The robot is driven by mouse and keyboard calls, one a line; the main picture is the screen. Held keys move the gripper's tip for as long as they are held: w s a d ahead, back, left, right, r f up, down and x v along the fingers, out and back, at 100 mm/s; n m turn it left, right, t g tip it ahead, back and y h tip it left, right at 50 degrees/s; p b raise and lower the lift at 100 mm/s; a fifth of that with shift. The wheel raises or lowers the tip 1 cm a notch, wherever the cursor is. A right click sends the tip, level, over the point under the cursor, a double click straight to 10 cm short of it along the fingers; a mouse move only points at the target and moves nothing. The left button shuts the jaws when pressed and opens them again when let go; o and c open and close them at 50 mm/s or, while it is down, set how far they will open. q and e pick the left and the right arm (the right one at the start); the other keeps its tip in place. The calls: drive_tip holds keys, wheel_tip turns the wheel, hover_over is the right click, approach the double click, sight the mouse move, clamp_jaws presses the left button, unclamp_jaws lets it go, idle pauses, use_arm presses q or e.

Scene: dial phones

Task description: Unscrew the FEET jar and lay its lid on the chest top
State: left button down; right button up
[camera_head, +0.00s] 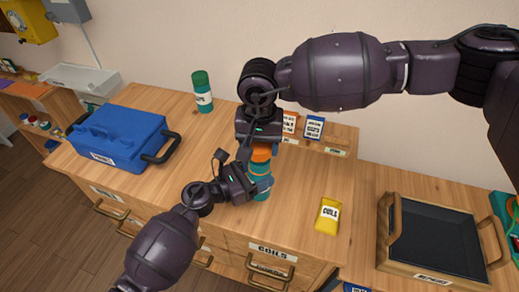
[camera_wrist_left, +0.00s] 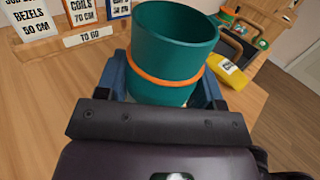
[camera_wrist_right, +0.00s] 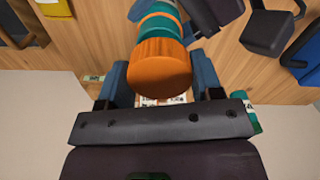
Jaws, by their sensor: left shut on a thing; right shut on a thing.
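The jar (camera_head: 262,189) is teal with an orange band, and its label is hidden. It stands upright at the chest top (camera_head: 310,190), in the jaws of my left gripper (camera_head: 258,187). In the left wrist view the jar (camera_wrist_left: 170,50) shows an open teal rim with no lid on it. The orange lid (camera_head: 262,152) is straight above the jar in my right gripper (camera_head: 261,143), which comes down from above. The lid (camera_wrist_right: 160,68) also shows in the right wrist view, with the jar behind it. The head view does not show how wide the gap is.
A blue toolbox (camera_head: 120,137) stands at the left. A teal jar with a green lid (camera_head: 202,92) stands at the back. Cards (camera_head: 314,127) stand in a holder behind. A yellow box (camera_head: 328,215) is on the right, with bare wood around it. A dark tray (camera_head: 435,240) is farther right.

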wheel_tip(320, 180, up, 2)
use_arm(q)
drive_tip(key=shift+c, duration=0.8)
unclamp_jaws()
drive_tip(key=shift+a, duration=0.1)
use_arm(e)
drive_tip(key=shift+f, duration=0.1)
